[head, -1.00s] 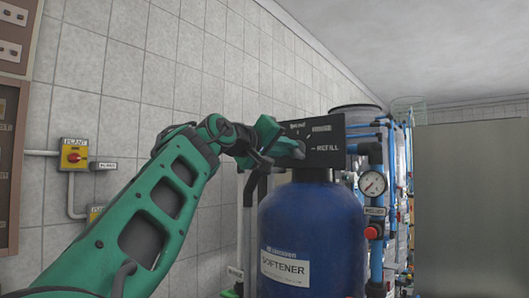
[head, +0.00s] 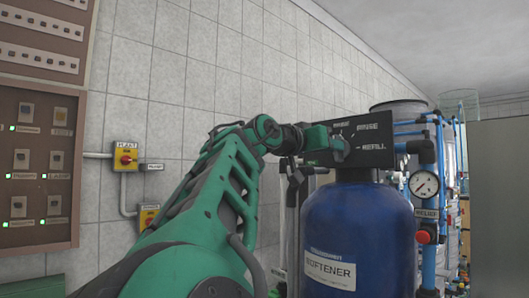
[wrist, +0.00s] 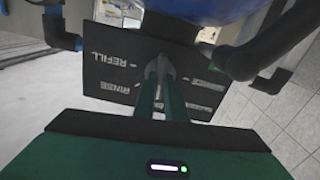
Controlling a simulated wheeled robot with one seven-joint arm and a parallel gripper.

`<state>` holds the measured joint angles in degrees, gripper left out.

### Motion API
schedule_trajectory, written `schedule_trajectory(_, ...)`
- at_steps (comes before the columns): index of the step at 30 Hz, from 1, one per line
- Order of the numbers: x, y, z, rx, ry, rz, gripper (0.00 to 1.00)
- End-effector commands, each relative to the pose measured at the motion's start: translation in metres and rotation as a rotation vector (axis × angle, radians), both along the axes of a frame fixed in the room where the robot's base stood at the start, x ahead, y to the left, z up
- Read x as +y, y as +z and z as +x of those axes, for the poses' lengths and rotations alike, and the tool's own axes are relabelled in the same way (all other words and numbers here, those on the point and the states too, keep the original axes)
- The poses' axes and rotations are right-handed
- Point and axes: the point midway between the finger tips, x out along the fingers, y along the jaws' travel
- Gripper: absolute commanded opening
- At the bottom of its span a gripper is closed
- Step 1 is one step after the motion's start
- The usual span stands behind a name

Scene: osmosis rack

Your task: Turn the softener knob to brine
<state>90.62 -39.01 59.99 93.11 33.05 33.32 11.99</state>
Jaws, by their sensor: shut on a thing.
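The blue softener tank (head: 358,225) stands right of centre in the head view, with a dark control panel (head: 372,131) on top. The words RINSE and REFILL are readable on its face; other labels are small or partly hidden. In the wrist view the panel (wrist: 118,82) is upside down, with REFILL and RINSE left of the fingers. My gripper (head: 335,147) is at the panel's front face. Its fingers (wrist: 159,72) are shut on the softener knob (wrist: 158,62), which is mostly hidden between them. I cannot tell which label the knob points to.
A pressure gauge (head: 424,184) and blue pipes run close along the right of the tank. Yellow switch boxes with a red knob (head: 126,156) and a breaker panel (head: 40,165) are on the tiled wall to the left. Dark pipes (wrist: 246,62) flank the panel in the wrist view.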

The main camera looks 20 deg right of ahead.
Motion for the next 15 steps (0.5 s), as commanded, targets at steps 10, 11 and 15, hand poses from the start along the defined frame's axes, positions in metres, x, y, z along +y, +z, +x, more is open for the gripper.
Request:
schedule_trajectory(10, -0.0012, -0.0006, 0.0006, -0.099, 0.002, 0.038, 0.0)
schedule_trajectory(11, -0.0012, -0.0006, 0.0006, -0.102, 0.002, 0.039, 0.0)
schedule_trajectory(15, -0.0012, -0.0006, 0.0005, -0.108, 0.002, 0.042, 0.0)
